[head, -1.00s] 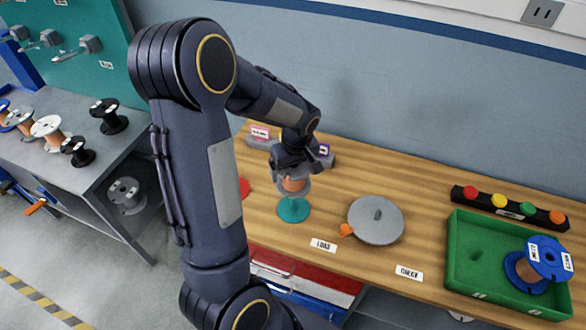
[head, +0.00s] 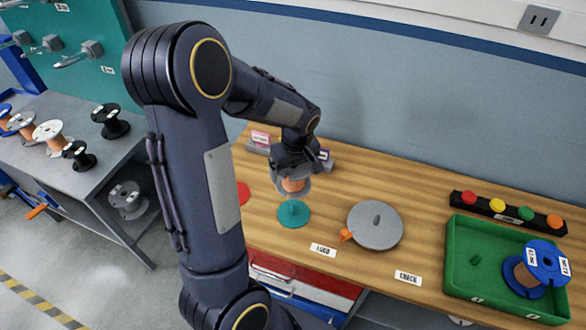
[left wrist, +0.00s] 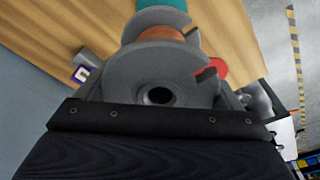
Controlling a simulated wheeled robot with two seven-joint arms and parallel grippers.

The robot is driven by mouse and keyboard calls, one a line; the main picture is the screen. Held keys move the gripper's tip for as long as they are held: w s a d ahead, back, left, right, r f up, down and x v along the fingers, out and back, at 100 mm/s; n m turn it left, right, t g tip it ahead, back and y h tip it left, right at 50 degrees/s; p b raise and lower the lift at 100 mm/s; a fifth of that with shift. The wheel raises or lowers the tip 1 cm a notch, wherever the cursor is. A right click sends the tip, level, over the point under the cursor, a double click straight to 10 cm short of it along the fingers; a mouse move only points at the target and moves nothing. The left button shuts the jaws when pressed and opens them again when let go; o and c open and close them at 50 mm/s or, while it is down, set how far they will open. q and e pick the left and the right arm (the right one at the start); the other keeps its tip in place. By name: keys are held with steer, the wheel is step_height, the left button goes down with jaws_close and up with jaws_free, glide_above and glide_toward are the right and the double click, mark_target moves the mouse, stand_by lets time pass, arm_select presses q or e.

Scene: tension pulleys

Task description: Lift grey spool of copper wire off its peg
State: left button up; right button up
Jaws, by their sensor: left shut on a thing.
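The grey spool of copper wire (head: 294,185) is upright between the fingers of my left gripper (head: 293,172). The gripper is shut on its upper flange, from above. The spool hangs over the teal disc (head: 293,216), whose short teal peg shows just below the lower flange. I cannot tell whether the peg's tip is clear of the spool's bore. In the left wrist view, the grey flange with its dark centre hole (left wrist: 159,95) sits between the fingers, with copper wire and part of the teal disc (left wrist: 155,4) beyond. My right gripper is not in view.
A grey round plate (head: 375,225) with an orange pointer lies right of the teal disc. A green tray (head: 459,235) holds a blue spool (head: 546,260). A bar of coloured buttons (head: 507,209) is behind it. Small labelled blocks stand behind the gripper, and a red disc (head: 243,193) is left.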

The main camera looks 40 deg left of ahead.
arm_select(q)
steer(key=shift+r, duration=0.15)
step_height(320, 180, up, 4)
steer(key=p, duration=0.2)
steer(key=shift+p, duration=0.3)
steer(key=shift+w+f, duration=0.1)
steer(key=shift+f, duration=0.15)
stand_by(0.3)
